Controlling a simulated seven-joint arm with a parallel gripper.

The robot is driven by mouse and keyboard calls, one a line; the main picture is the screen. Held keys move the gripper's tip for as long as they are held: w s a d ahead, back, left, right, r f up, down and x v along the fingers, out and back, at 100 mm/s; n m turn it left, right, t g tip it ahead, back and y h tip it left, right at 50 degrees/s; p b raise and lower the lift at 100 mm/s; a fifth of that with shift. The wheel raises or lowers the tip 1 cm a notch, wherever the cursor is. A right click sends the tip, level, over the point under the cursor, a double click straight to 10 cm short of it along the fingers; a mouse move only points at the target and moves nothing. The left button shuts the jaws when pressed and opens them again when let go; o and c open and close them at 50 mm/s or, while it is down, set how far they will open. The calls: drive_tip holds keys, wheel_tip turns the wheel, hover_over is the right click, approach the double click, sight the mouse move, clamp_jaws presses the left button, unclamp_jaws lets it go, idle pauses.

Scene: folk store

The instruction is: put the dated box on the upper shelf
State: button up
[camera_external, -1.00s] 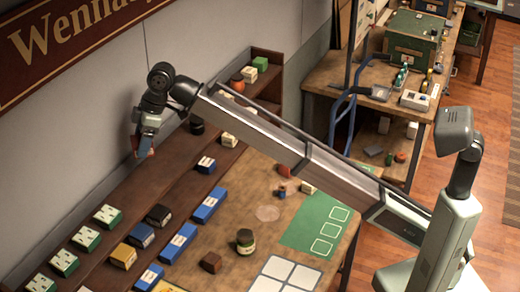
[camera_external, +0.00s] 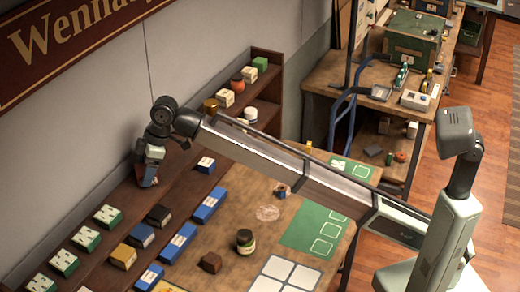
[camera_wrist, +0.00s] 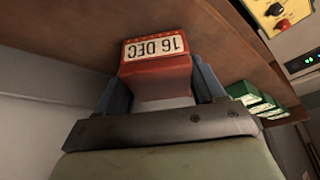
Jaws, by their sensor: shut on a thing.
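The dated box (camera_wrist: 157,48) is red with a white label reading "16 DEC", upside down in the wrist view. My gripper (camera_wrist: 157,85) is shut on it, with a blue-grey finger on each side. In the external view my gripper (camera_external: 147,182) points down at the upper shelf (camera_external: 128,202), the brown board along the wall. The box is not clearly visible there, and I cannot tell whether it touches the board.
Several green-and-white boxes (camera_external: 107,216) stand on the upper shelf, left of my gripper. Yellow, black and blue boxes (camera_external: 141,235) stand on the lower step in front. Jars and boxes (camera_external: 225,97) stand farther right. The shelf around my gripper looks clear.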

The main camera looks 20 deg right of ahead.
drive_tip(key=shift+f, duration=0.1)
drive_tip(key=o, duration=1.1)
drive_tip(key=v, duration=1.2)
